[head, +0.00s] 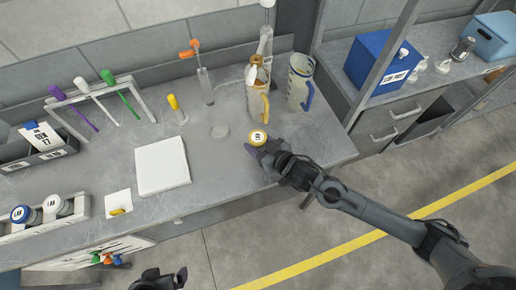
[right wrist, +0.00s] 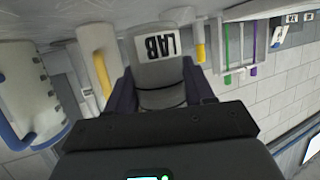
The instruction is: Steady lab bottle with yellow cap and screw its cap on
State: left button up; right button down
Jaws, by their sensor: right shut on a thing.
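Whether the cap is fully seated cannot be told. My left gripper (head: 166,280) shows at the bottom edge of the head view, open and empty, in front of the counter and away from the bottle.
Two pitchers (head: 300,82) stand behind the bottle. A white pad (head: 162,165) lies to its left, and a small yellow item (head: 117,212) lies on a white sheet. A rack (head: 92,98) stands at the back. Clear counter separates the pad and bottle.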

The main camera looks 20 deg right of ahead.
jog(key=shift+f, duration=1.9)
jog(key=shift+f, duration=0.15)
jog(key=shift+c, duration=2.1)
grip_release()
jog(key=shift+s+d+r, duration=0.15)
jog(key=shift+s+r, duration=0.15)
jog(key=shift+s, duration=0.15)
jog(key=v, duration=1.1)
